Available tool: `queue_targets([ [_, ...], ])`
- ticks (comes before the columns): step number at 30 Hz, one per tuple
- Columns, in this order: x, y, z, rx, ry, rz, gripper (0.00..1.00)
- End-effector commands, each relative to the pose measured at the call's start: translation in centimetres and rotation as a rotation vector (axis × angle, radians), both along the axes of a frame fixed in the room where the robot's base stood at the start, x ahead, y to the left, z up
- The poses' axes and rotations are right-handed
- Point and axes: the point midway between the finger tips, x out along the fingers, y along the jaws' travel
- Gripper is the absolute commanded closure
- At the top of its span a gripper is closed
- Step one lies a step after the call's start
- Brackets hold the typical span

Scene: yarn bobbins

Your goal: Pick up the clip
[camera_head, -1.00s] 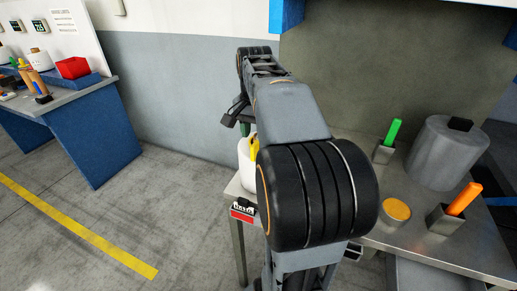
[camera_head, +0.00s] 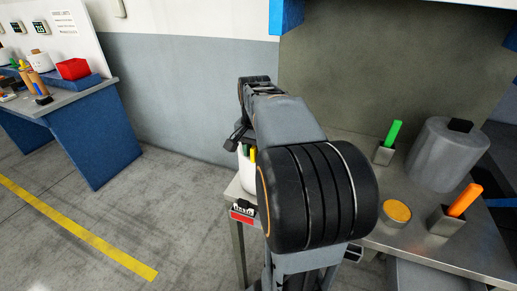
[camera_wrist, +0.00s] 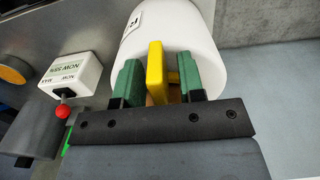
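The yellow clip (camera_wrist: 155,72) stands up against a white bobbin (camera_wrist: 180,32) in the wrist view. My gripper (camera_wrist: 160,82) has its two green-padded fingers on either side of the clip. Narrow gaps show between the clip and the fingers, so the gripper looks open around it. The lower end of the clip is partly hidden near the gripper's dark base bar. In the head view my arm hides most of the gripper; a strip of the yellow clip (camera_head: 252,155) shows in front of the white bobbin (camera_head: 243,172) at the bench's left end.
A white labelled box (camera_wrist: 72,73) and a red ball-topped part (camera_wrist: 62,111) lie left of the gripper in the wrist view. On the bench are a grey cylinder (camera_head: 448,155), holders with a green stick (camera_head: 393,134) and an orange stick (camera_head: 464,199), and an orange-topped disc (camera_head: 397,211).

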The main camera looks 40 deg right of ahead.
Motion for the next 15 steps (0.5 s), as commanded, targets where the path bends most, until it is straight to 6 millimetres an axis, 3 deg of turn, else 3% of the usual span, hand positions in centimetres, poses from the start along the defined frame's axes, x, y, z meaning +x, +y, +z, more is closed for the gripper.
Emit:
queue_targets([
  [11,0.00,0.00,0.02,0.000,0.000,0.000,1.00],
  [15,0.00,0.00,0.03,0.000,0.000,0.000,1.00],
])
